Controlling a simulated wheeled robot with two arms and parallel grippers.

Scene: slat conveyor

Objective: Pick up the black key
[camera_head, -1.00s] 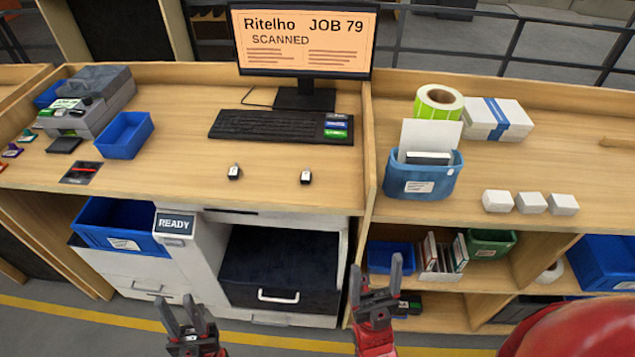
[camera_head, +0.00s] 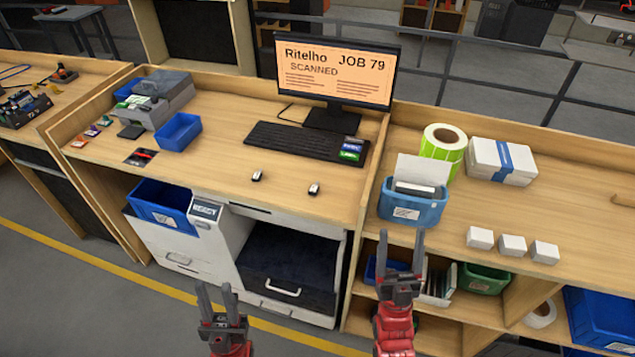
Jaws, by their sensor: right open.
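Two small dark items with pale faces lie apart on the desk in front of the keyboard: a left one (camera_head: 257,176) and a right one (camera_head: 314,189). Both look like key fobs; they are too small to tell which is the black key. My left gripper (camera_head: 217,300) is open and empty, low in front of the desk's cabinet, below and apart from both items. My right gripper (camera_head: 401,262) is open and empty, in front of the right-hand shelves, below and to the right of the items.
A keyboard (camera_head: 305,142) and monitor (camera_head: 337,70) stand behind the items. A blue tray (camera_head: 180,131) is to their left. A raised divider (camera_head: 374,170) separates them from a blue bin (camera_head: 413,208) and several white boxes. The desk around the items is clear.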

